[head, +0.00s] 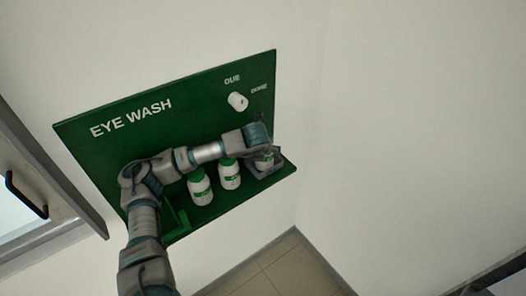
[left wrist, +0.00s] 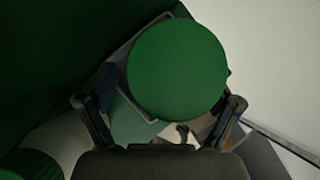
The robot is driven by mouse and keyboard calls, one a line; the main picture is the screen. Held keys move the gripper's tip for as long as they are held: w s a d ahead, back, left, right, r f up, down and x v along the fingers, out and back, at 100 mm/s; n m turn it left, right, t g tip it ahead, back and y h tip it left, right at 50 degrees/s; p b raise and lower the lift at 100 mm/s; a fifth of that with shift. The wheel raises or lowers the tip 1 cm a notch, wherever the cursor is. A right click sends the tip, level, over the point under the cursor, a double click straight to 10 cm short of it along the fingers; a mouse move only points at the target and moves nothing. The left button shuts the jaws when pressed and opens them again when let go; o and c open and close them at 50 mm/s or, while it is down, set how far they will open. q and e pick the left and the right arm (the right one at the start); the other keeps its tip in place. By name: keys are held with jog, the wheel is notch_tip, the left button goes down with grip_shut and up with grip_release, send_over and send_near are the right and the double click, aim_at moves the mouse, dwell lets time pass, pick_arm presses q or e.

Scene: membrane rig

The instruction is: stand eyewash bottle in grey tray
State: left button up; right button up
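A white eyewash bottle with a green cap (head: 264,161) stands at the right end of the shelf, in the grey tray (head: 283,166). My left gripper (head: 263,146) is over this bottle and partly covers it. In the left wrist view the round green cap (left wrist: 177,69) fills the middle, with one finger of my left gripper (left wrist: 168,105) on each side. The tray's grey rim (left wrist: 152,24) shows behind the cap. My right gripper is in neither view.
Two more bottles, a middle one (head: 229,175) and a left one (head: 200,188), stand left of the tray on the green shelf. A white knob (head: 238,101) sticks out of the green EYE WASH board (head: 160,85). A door handle (head: 26,194) is at far left.

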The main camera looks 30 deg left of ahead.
pick_arm(q)
jog(key=shift+a, duration=0.25)
jog(key=shift+s+d+r, duration=0.15)
jog(key=shift+d+r, duration=0.2)
jog(key=b+v, duration=0.1)
jog(key=v, duration=1)
jog(key=shift+r, duration=0.1)
